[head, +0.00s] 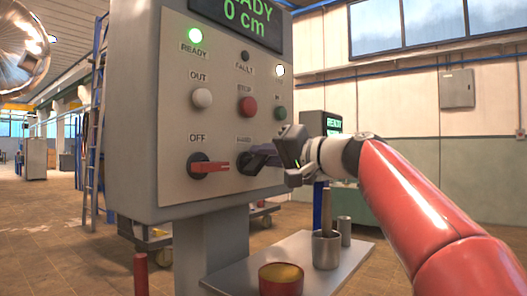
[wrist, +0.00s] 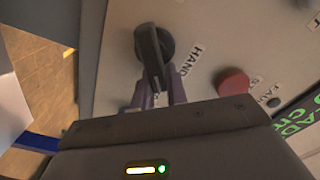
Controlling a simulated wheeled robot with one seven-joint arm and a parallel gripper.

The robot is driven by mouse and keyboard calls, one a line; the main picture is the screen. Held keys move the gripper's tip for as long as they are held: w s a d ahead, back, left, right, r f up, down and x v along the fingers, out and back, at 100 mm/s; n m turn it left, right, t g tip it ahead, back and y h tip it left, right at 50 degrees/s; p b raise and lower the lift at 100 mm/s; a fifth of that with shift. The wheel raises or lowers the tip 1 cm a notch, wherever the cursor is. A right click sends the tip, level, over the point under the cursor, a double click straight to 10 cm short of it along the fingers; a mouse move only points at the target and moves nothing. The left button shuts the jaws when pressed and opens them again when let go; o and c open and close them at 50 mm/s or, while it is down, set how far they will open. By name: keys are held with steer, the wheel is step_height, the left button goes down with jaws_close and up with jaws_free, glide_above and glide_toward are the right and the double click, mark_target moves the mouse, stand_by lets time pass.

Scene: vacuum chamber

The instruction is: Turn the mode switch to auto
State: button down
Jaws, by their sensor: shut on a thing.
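The mode switch is a black rotary knob with a raised bar handle, on the lower row of the grey control panel (head: 225,125). In the wrist view the mode switch (wrist: 150,42) shows beside a "HAND" label. Its bar points down the picture, in between my fingertips. My gripper (wrist: 158,92) is shut on the bar. In the head view my gripper (head: 258,158) reaches the panel from the right and partly covers the mode switch (head: 243,168). No "AUTO" label can be read in either view.
A red-handled switch (head: 209,168) marked "OFF" sits just left. A white button (head: 202,98), a red button (head: 248,107) and a green button (head: 280,113) are above. A shelf (head: 310,252) below holds a yellow-lined bowl (head: 281,280) and a metal cup (head: 326,250).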

steer(key=shift+w+f+m, duration=0.1)
steer(key=shift+f+m, duration=0.1)
steer(key=shift+m, duration=0.4)
steer(key=shift+f, duration=0.1)
steer(key=c, duration=1.4)
jaws_free()
steer(key=shift+d, duration=0.15)
steer(key=b+v, duration=0.1)
steer(key=v, duration=0.6)
steer(key=shift+s+d, duration=0.25)
